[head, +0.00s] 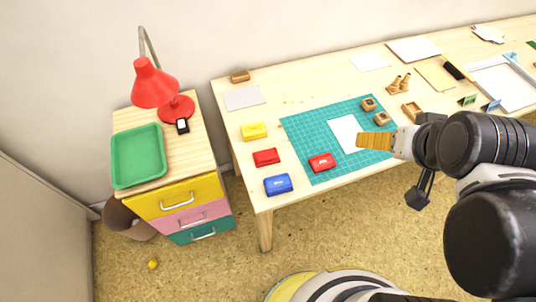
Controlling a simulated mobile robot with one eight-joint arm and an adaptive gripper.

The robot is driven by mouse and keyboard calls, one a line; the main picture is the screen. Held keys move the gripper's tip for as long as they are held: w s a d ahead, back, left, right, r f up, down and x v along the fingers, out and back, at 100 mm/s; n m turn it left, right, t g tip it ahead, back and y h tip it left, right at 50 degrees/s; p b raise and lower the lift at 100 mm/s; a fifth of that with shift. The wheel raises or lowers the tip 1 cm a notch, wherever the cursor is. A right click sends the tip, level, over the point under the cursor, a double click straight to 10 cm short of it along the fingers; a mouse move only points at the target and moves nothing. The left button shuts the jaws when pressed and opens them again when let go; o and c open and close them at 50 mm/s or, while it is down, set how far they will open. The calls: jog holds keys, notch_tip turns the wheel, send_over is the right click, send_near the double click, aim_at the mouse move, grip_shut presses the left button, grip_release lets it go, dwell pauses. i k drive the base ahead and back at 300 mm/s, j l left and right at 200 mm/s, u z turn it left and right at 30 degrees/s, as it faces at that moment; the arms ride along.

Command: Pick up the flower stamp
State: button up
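My gripper (362,141) reaches in from the right over the cutting mat (325,165), beside the white paper (343,129). Its ribbed, yellow-brown end is seen from the side, so I cannot tell whether it is open or holding anything. Two small wooden blocks, one farther back (368,104) and one nearer (381,118), lie on the mat behind the gripper. Two wooden stamps with upright handles, one left (393,87) and one right (405,82), stand behind the mat. No flower design is readable, so I cannot tell which is the flower stamp.
Yellow (254,131), red (266,157) and blue (278,185) inkpads line the table's left side. Another red inkpad (321,162) lies on the mat. A drawer unit with a green tray (137,157) and red lamp (155,85) stands left.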

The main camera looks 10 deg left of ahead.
aim_at(367, 105)
jog(key=i+l, duration=0.2)
jog(key=l, duration=0.25)
jog(key=i+l, duration=0.25)
jog(key=l, duration=0.15)
jog(key=i+l, duration=0.2)
jog(key=l, duration=0.25)
jog(key=i+l+z, duration=0.1)
jog(key=i+l, duration=0.15)
jog(key=l, duration=0.15)
